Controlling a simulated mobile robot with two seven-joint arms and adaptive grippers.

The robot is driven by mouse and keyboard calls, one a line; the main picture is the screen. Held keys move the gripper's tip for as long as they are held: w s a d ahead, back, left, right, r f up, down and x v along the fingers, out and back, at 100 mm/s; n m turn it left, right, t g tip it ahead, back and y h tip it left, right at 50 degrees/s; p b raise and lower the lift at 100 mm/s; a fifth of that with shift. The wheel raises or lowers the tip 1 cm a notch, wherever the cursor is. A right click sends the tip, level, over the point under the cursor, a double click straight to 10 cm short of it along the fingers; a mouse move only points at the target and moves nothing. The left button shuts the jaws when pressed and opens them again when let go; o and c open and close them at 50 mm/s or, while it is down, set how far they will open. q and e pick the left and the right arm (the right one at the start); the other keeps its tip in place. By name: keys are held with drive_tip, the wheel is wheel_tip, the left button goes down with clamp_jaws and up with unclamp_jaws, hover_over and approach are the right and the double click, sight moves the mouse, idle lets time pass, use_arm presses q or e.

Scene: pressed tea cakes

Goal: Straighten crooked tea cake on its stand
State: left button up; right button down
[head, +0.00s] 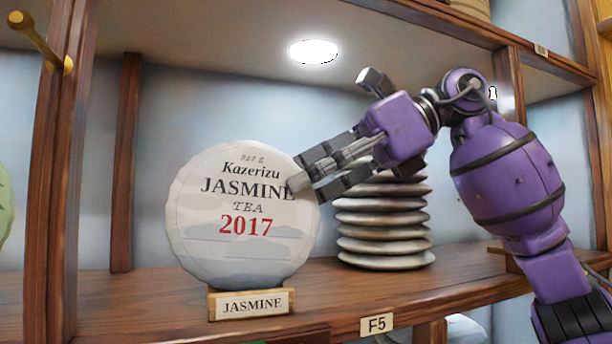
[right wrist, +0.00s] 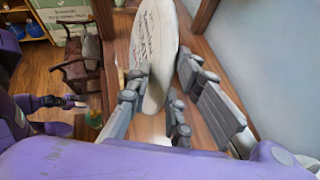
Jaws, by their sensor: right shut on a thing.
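The tea cake (head: 235,255) is a pale round disc labelled Kazerizu Jasmine Tea 2017. It stands on a small wooden stand (head: 252,303) with a JASMINE plate, and its print looks close to level in the head view. My right gripper (head: 300,187) reaches in from the right and is shut on the cake's right edge. In the right wrist view the cake (right wrist: 152,50) is edge-on with gripper fingers (right wrist: 155,95) on both sides of it. The fingers hide a small part of the right rim.
A stack of several plate-like discs (head: 385,243) stands just right of the cake, behind my right gripper. A dark wooden post (head: 55,200) stands at the left. Shelf to the cake's left is clear.

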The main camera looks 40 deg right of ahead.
use_arm(q)
drive_tip(key=shift+w+d, duration=0.15)
drive_tip(key=shift+w, duration=0.25)
use_arm(e)
drive_tip(key=shift+s, duration=0.1)
use_arm(q)
drive_tip(key=shift+s+f, duration=0.35)
drive_tip(key=shift+s, duration=0.1)
use_arm(e)
drive_tip(key=shift+f, duration=0.35)
drive_tip(key=c, duration=0.8)
unclamp_jaws()
drive_tip(key=shift+c, duration=0.2)
use_arm(q)
drive_tip(key=shift+r, duration=0.1)
drive_tip(key=shift+w+r, duration=0.3)
drive_tip(key=shift+r, duration=0.05)
use_arm(e)
drive_tip(key=shift+s+d+r, duration=0.15)
drive_tip(key=shift+d+r, duration=0.3)
drive_tip(key=shift+d, duration=0.4)
use_arm(q)
drive_tip(key=shift+w+r, duration=0.1)
use_arm(e)
drive_tip(key=shift+d+r, duration=0.1)
drive_tip(key=shift+d, duration=0.05)
